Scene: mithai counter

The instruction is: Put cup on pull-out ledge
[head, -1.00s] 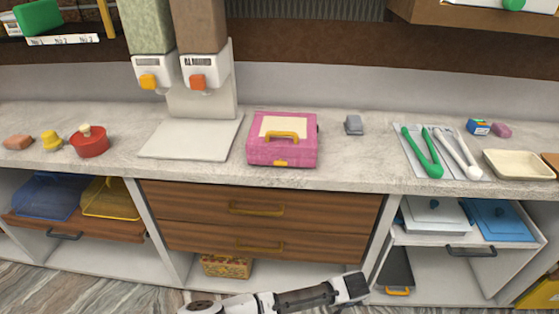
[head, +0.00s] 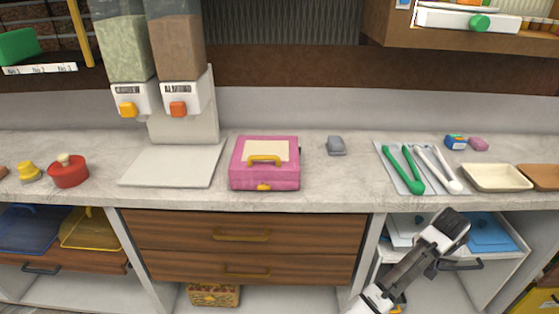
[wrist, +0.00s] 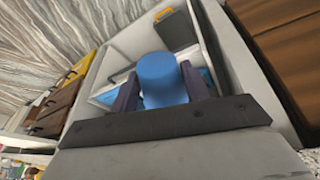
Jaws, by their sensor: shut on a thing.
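In the wrist view, a plain blue cup (wrist: 165,78) sits between the two dark fingers of my gripper (wrist: 162,92), which is shut on it. In the head view my gripper (head: 455,226) is raised in front of the right-hand compartment. The cup is hidden there behind my wrist. A white pull-out ledge (head: 503,262) with a dark handle (head: 461,265) is in that compartment, holding a grey lidded box (head: 402,232) and a blue lidded box (head: 490,233). A wooden pull-out ledge (head: 75,262) at the left holds a blue tray and a yellow tray.
The countertop above holds a pink case (head: 264,180), green tongs (head: 403,168), white tongs (head: 437,167) and a cream tray (head: 496,178). Wooden drawers (head: 170,232) lie left of the right compartment. My forearm covers part of the white ledge's left side.

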